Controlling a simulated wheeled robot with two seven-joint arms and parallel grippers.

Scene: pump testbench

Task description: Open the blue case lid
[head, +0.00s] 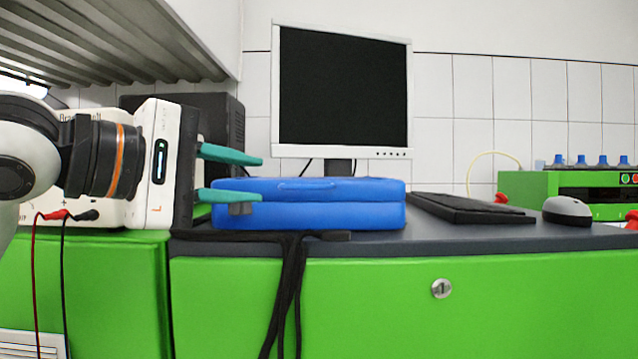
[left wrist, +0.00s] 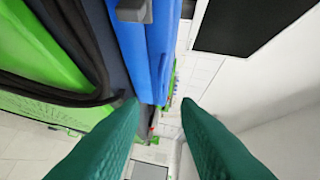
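The blue case (head: 330,214) lies flat and shut on the dark worktop, in front of the monitor. Its lid (head: 350,187) is down, and a grey latch (head: 240,208) shows at its front left. My left gripper (head: 262,178) is open, with its two teal fingers apart one above the other at the case's left end. The lower finger overlaps the case near the latch; I cannot tell if they touch. In the left wrist view the open fingers (left wrist: 160,105) have nothing between their tips, and the blue case (left wrist: 154,45) runs along the top middle. My right gripper is not in view.
A monitor (head: 342,90) stands behind the case. A black keyboard (head: 468,208) and a mouse (head: 567,210) lie to the right. Black cables (head: 290,290) hang over the worktop's front edge. A metal rack (head: 110,40) overhangs at the upper left.

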